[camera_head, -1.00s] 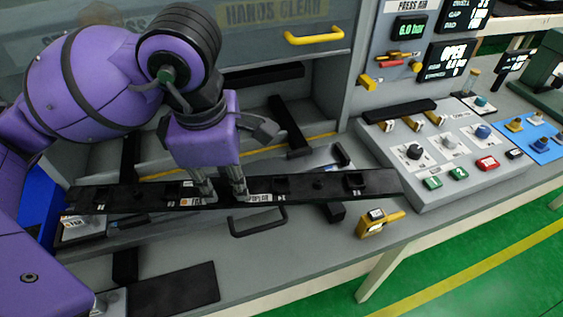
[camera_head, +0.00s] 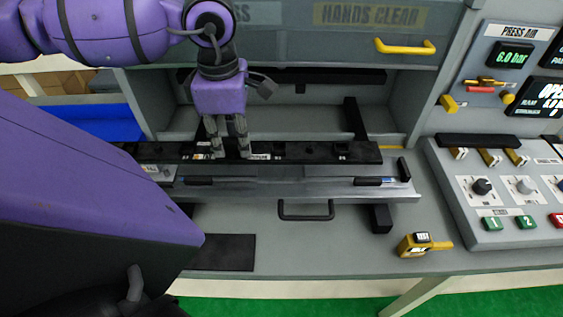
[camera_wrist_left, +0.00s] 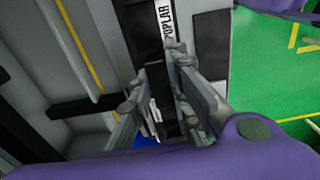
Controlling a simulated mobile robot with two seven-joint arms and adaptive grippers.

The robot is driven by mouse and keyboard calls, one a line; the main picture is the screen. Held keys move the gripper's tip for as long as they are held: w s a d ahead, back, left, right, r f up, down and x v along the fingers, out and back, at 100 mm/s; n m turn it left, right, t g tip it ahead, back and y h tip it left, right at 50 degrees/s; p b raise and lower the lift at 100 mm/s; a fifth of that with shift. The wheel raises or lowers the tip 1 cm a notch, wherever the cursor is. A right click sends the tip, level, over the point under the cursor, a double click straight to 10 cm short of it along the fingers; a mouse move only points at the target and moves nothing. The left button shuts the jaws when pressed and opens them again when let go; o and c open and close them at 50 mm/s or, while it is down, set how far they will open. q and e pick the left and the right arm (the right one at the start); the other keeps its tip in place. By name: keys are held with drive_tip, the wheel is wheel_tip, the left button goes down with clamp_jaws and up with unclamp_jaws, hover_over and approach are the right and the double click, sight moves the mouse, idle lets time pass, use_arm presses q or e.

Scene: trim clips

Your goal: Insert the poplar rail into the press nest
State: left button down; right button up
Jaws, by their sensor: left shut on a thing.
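The poplar rail (camera_head: 310,152) is a long black bar with dark blocks and small white labels on top. It lies nearly level across the head view, in front of the press opening. My left gripper (camera_head: 228,152) comes down from above and is shut on the rail left of its middle, beside the POPLAR label. In the left wrist view the fingers (camera_wrist_left: 158,112) straddle the rail (camera_wrist_left: 165,65), and the label reads POPLAR. A grey tray-like fixture (camera_head: 335,189), perhaps the press nest, lies just below the rail in the picture. I cannot tell whether they touch.
The press guard with a yellow handle (camera_head: 405,47) is raised above the opening. A control panel (camera_head: 500,195) stands at right. A yellow gauge-like device (camera_head: 420,244) sits near the bench's front edge. A black pad (camera_head: 222,252) lies at front left.

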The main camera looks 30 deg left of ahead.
use_arm(q)
drive_tip(key=w+d+f+b, duration=0.1)
drive_tip(key=w+f+b, duration=0.1)
drive_tip(key=w+d+f+b, duration=0.2)
drive_tip(key=w+f, duration=0.1)
drive_tip(key=w+d+f+b, duration=0.2)
drive_tip(key=w+f, duration=0.1)
drive_tip(key=shift+w, duration=0.25)
drive_tip(key=shift+w+d+f, duration=0.15)
drive_tip(key=shift+w, duration=0.2)
drive_tip(key=shift+w+d+f+b, duration=0.15)
drive_tip(key=shift+w+f+b, duration=0.1)
drive_tip(key=shift+b, duration=0.1)
wheel_tip(320, 180, down, 3)
drive_tip(key=shift+d+f+b, duration=0.1)
drive_tip(key=shift+f+b, duration=0.1)
drive_tip(key=shift+b, duration=0.6)
drive_tip(key=shift+r, duration=0.15)
use_arm(e)
drive_tip(key=s+d+f+g, duration=0.1)
drive_tip(key=s+f, duration=0.3)
drive_tip(key=f, duration=0.5)
drive_tip(key=shift+d, duration=0.55)
